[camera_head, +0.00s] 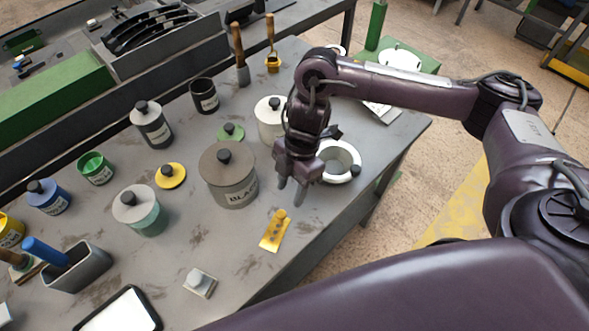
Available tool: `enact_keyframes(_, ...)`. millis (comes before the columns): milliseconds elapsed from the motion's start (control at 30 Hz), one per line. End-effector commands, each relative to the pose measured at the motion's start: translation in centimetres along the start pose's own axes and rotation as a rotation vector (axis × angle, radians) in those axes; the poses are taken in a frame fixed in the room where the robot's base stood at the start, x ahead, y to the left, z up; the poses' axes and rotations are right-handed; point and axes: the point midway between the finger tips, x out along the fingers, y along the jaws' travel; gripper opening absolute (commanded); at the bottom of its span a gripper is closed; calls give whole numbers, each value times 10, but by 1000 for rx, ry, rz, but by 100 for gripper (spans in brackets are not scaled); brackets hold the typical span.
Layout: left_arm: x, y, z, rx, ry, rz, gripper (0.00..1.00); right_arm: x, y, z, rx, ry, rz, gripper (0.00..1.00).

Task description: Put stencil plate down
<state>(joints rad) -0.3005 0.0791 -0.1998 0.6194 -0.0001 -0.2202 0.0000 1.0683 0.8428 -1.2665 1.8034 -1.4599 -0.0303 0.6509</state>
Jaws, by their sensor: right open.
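The stencil plate, which I take to be the yellow strip with dark holes (275,231), lies on the grey table near its front edge. My right gripper (291,193) points down just above and behind the strip, to the right of the large grey can marked BLACK (230,186). Its fingers are apart and nothing shows between them. The strip appears clear of the fingertips. My left gripper is out of the picture.
Several cans stand left and behind, including a white-lidded green one (140,211) and a white one (271,120). A white ring-shaped container (343,160) is right of the gripper. A small grey block (200,283) and a black-framed tablet (120,312) lie in front.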

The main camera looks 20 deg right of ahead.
Motion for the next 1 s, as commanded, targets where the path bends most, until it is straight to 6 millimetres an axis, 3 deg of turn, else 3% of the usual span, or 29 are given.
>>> enact_keyframes(100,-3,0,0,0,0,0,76,-24,1,0,0,-3,4,44)
enact_keyframes(300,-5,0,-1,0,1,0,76,-44,0,0,-1,-1,2,44)
enact_keyframes(1000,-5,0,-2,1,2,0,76,-49,0,0,0,0,-1,44)
